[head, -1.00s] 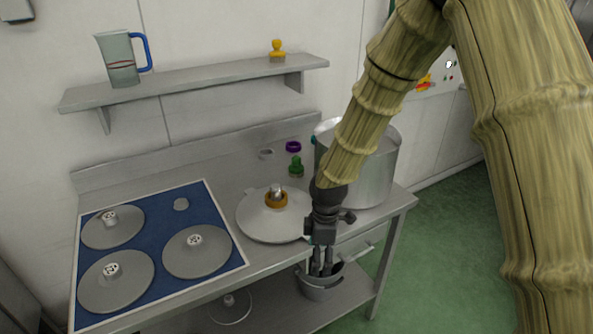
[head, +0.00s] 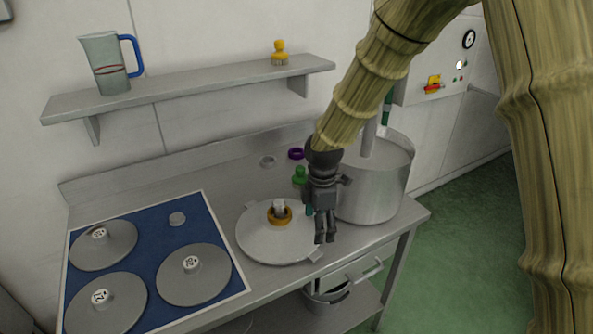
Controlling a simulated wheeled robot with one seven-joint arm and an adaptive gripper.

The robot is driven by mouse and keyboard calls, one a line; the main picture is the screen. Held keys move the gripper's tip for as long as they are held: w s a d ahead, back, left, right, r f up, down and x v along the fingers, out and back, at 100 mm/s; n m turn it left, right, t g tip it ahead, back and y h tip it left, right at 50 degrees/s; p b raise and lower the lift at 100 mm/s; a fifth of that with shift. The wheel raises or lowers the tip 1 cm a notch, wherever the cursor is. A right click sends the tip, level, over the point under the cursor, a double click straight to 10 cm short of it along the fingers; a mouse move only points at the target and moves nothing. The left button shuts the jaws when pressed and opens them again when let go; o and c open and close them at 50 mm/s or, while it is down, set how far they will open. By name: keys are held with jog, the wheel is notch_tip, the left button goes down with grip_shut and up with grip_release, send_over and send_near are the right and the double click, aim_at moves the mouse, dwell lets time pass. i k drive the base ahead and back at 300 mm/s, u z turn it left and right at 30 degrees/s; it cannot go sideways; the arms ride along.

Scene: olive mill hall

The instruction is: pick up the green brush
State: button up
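The green brush (head: 300,175) stands on the steel worktop behind the round lid, close to the purple ring.
The steel lid (head: 258,240) with an orange ring (head: 279,215) lies in front of the brush. A large pot (head: 372,185) stands to the right. The purple ring (head: 296,153) is behind the brush. A blue hob (head: 148,248) is at left. A shelf (head: 180,92) holds a jug and yellow brush.

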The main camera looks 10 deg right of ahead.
aim_at(299, 179)
jog(key=i, duration=1.15)
